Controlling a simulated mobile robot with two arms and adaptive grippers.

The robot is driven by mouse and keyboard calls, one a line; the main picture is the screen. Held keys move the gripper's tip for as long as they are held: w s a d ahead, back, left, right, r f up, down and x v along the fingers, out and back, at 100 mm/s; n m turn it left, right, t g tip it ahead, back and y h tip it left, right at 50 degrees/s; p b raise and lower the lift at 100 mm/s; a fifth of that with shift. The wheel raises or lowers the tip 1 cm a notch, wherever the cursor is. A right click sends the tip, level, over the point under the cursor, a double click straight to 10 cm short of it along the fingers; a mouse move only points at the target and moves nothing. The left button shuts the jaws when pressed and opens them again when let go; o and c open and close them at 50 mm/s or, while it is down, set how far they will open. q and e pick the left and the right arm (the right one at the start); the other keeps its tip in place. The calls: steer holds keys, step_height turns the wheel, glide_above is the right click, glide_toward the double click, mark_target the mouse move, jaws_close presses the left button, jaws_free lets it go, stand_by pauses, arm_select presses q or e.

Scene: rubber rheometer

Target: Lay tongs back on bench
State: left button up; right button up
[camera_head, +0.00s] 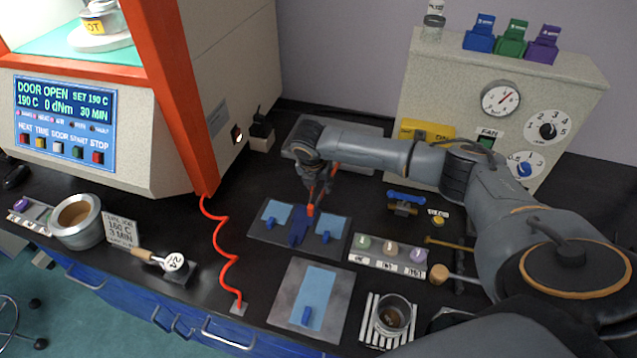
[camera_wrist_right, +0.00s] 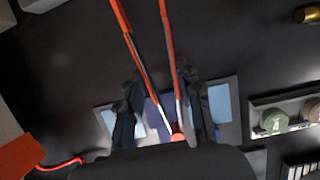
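The tongs, with orange-red handles and shiny metal sections, show best in the right wrist view (camera_wrist_right: 135,50). A red rounded end lies close to the gripper palm. In the head view an orange part of the tongs (camera_head: 310,210) shows below my right gripper (camera_head: 320,190). The dark fingers of my right gripper (camera_wrist_right: 158,72) lie against the outer sides of the two tong arms and appear shut on them. The gripper points down over the black bench (camera_head: 262,282). I cannot tell whether the tongs touch the bench. My left gripper is out of view.
Below the gripper is a grey plate with light blue pads (camera_head: 328,230) and a dark blue piece (camera_head: 300,227). Another plate (camera_head: 278,303) lies nearer. A labelled sample rack (camera_head: 388,250) is to the right. A coiled red cord (camera_head: 222,232) hangs beside the machine at left.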

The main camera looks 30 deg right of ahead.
steer(key=shift+f, duration=0.1)
steer(key=o, duration=0.5)
steer(key=shift+r, duration=0.35)
steer(key=v, duration=1.1)
steer(key=shift+s+a+r+b, duration=0.1)
steer(key=shift+a+r+b, duration=0.05)
steer(key=shift+r+b, duration=0.25)
